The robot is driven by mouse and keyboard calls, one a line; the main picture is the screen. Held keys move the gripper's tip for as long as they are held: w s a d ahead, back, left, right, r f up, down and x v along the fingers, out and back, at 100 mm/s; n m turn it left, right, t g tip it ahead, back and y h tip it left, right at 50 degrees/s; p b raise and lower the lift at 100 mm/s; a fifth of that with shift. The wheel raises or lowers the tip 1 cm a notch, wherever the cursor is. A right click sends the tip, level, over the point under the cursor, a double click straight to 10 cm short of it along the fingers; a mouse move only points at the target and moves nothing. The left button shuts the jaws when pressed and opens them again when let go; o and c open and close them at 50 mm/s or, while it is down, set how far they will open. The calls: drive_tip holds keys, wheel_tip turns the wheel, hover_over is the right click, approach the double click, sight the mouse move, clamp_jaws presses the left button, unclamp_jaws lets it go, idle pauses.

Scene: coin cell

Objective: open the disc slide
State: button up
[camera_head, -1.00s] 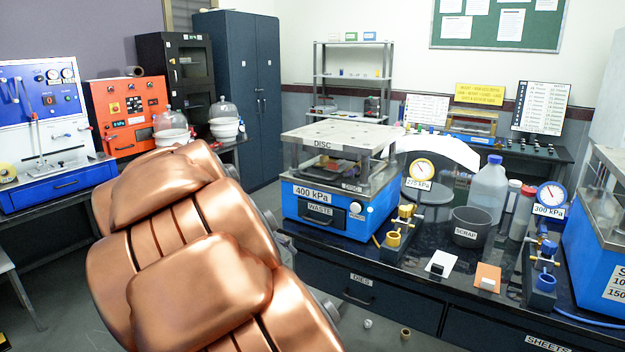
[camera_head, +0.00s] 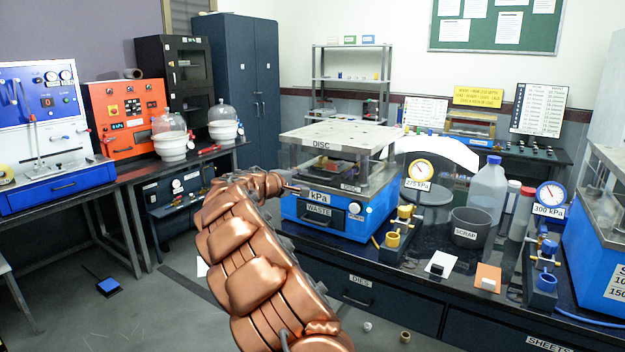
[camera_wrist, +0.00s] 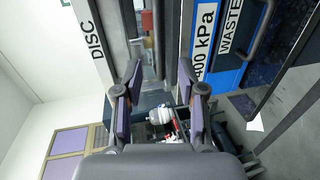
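The disc press (camera_head: 335,215) stands on the dark bench, with a pale top plate (camera_head: 345,136) marked DISC over a blue base. A small DISC label (camera_head: 350,188) sits on the metal front edge below the dark opening; I take this as the slide's place, but its handle is unclear. My gripper (camera_head: 292,187) is at the press's left front corner, partly covering the 400 kPa label. In the wrist view my gripper (camera_wrist: 160,98) is open, its two fingers apart and nothing visible between them. The press front (camera_wrist: 203,40) appears turned sideways beyond the fingers.
A WASTE drawer (camera_head: 319,214) is in the press base. To its right are a gauge (camera_head: 420,172), a yellow-topped valve (camera_head: 393,239), a scrap cup (camera_head: 470,228) and a bottle (camera_head: 487,190). Open floor (camera_head: 150,310) lies left of the bench.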

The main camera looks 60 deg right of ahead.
sight(311, 177)
drive_tip(key=shift+p+x, duration=1.3)
drive_tip(key=shift+x, duration=2.75)
clamp_jaws()
